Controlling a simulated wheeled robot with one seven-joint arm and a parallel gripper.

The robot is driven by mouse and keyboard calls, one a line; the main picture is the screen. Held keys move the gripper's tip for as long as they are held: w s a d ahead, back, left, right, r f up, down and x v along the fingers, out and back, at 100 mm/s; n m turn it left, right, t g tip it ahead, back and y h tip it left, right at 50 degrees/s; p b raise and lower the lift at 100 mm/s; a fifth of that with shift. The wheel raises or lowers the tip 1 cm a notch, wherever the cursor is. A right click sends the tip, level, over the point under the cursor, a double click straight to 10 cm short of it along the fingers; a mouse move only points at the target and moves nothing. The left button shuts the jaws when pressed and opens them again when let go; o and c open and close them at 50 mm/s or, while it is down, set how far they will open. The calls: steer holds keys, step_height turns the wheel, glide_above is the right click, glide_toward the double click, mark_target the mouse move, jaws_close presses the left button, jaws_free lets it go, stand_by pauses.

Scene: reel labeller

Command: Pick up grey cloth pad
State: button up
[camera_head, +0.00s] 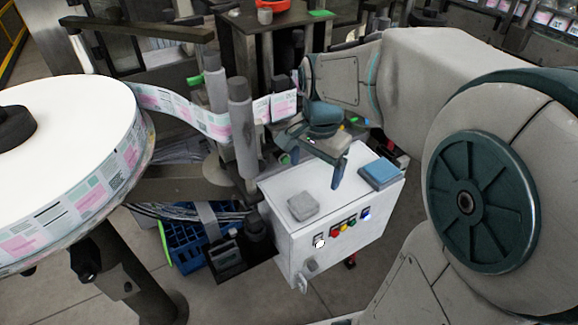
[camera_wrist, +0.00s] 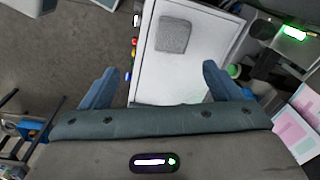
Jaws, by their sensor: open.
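The grey cloth pad (camera_head: 303,207) lies flat on the left part of the white control box's top (camera_head: 315,185). In the wrist view the pad (camera_wrist: 173,35) lies beyond my fingertips, near the top of the picture. My gripper (camera_head: 318,165) is open and empty above the box top, to the right of and behind the pad in the head view. Its two blue-grey fingers (camera_wrist: 160,80) stand wide apart in the wrist view.
A blue pad (camera_head: 380,174) lies on the box's right part. Coloured buttons (camera_head: 344,226) line its front face. Upright grey rollers (camera_head: 241,125) and the label web stand at the left, by a large label reel (camera_head: 70,130). A blue crate (camera_head: 187,245) sits below.

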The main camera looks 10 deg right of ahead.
steer(key=w+f+m, duration=0.2)
steer(key=w+m, duration=0.1)
glide_above(303, 202)
steer(key=d, duration=0.1)
steer(key=shift+g, duration=0.4)
steer(key=f, duration=0.8)
steer(key=shift+d+f, duration=0.1)
steer(key=shift+d, duration=0.1)
steer(key=f, duration=0.2)
steer(key=a+f+p, duration=0.1)
steer(key=f, duration=0.1)
steer(key=shift+a+f+p, duration=0.15)
steer(key=shift+f+p, duration=0.05)
steer(key=shift+p, duration=0.1)
steer(key=shift+f, duration=0.45)
steer(key=c, duration=1.1)
